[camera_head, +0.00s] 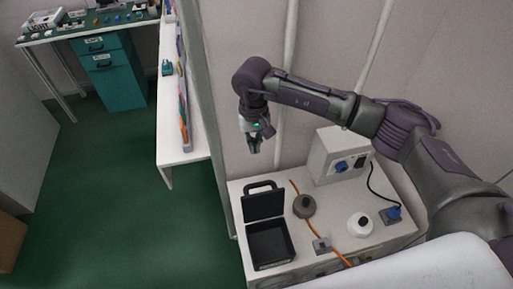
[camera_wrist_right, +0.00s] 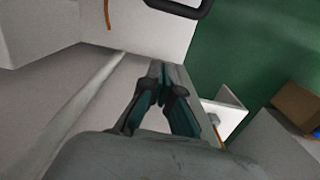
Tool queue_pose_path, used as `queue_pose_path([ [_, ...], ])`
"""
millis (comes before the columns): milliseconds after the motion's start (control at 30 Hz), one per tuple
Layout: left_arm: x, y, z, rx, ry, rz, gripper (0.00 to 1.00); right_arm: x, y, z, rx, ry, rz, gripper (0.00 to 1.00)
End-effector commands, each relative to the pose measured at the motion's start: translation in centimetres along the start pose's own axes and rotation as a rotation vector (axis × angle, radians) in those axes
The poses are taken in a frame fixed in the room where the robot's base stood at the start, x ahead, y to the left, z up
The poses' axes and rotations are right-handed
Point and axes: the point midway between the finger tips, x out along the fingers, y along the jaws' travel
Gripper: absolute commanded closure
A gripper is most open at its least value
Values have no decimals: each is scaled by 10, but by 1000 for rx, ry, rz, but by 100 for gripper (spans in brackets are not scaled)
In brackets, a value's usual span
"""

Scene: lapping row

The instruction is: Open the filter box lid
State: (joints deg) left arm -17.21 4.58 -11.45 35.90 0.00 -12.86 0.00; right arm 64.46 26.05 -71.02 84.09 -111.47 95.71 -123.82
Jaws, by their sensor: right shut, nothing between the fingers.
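The filter box appears to be the black case (camera_head: 289,244) on the white bench top. Its lid (camera_head: 263,206) stands raised at the far side, with a handle (camera_head: 260,185) on its upper edge, and the dark inside of the box shows. My right gripper (camera_head: 254,149) is shut and empty. It hangs above and beyond the raised lid, apart from it. In the right wrist view its fingertips (camera_wrist_right: 160,68) are close together, and part of a black loop, seemingly the lid's handle (camera_wrist_right: 181,8), shows at the top edge. My left gripper is not in view.
On the bench (camera_head: 345,252) are a grey-brown round thing (camera_head: 304,207), a white round one (camera_head: 360,225), an orange cord (camera_head: 336,256) and a light-grey control box (camera_head: 329,160). A grey post (camera_head: 204,110) stands left of the gripper. Green floor lies open at left.

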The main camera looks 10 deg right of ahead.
Motion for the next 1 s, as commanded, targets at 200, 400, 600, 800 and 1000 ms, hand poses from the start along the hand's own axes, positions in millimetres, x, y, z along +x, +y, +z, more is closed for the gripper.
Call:
queue_pose_path([
  [200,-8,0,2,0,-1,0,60,18,0,2,-30,5,8,100],
  [400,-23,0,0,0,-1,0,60,58,-1,2,-28,3,6,100],
  [600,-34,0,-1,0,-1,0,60,100,0,1,-26,4,7,100],
  [800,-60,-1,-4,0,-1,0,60,86,1,28,-28,7,5,100],
  [1000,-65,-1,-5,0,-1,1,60,86,1,37,-27,8,5,100],
])
